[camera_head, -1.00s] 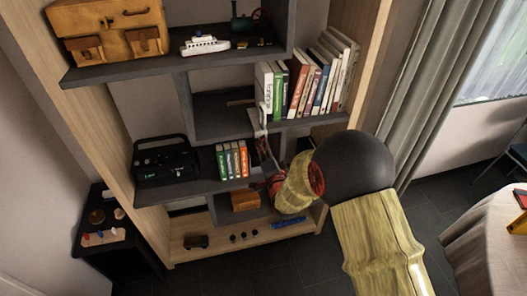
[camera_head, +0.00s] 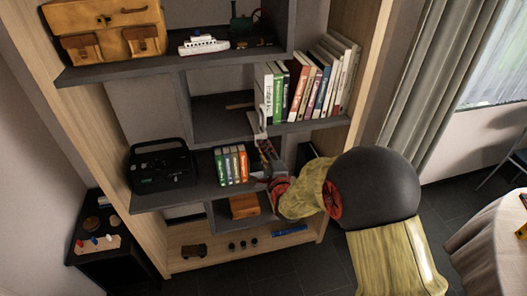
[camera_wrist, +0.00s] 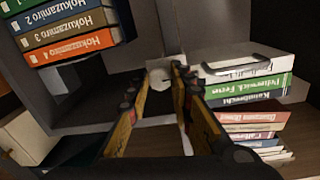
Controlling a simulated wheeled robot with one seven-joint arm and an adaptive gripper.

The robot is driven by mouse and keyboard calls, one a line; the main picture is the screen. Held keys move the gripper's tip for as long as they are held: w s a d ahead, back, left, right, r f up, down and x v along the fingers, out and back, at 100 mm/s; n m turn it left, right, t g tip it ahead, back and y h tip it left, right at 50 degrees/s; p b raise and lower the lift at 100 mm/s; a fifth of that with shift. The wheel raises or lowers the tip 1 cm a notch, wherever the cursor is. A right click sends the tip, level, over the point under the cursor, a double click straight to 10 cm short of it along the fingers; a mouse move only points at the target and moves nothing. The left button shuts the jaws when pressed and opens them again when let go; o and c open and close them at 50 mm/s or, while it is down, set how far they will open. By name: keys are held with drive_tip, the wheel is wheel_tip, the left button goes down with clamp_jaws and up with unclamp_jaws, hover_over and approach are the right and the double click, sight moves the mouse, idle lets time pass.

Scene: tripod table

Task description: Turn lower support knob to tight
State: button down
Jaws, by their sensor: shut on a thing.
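A small pale round piece, which looks like the knob (camera_wrist: 160,76), shows between my fingertips in the wrist view, by the grey shelf edge. My gripper (camera_wrist: 161,72) is shut on it, with a finger on either side. In the head view my gripper (camera_head: 261,143) reaches up from the lower right to the shelf edge below the upright books. A pale support piece (camera_head: 258,131) shows there just above the fingertips. The fingers and arm hide much of the contact, and I cannot tell the knob's turn angle.
Upright books (camera_head: 305,85) stand on the shelf just above my gripper. Several smaller books (camera_head: 231,165) stand close to its left, beside a black radio (camera_head: 161,166). A wooden box (camera_head: 244,206) sits below. A round table (camera_head: 490,240) stands at right.

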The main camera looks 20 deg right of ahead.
idle(0.3)
drive_tip(key=c, duration=1.6)
unclamp_jaws()
drive_tip(key=shift+c, duration=0.2)
drive_tip(key=shift+o, duration=0.3)
drive_tip(key=s, duration=1.2)
drive_tip(key=shift+r, duration=0.2)
drive_tip(key=shift+d, duration=0.1)
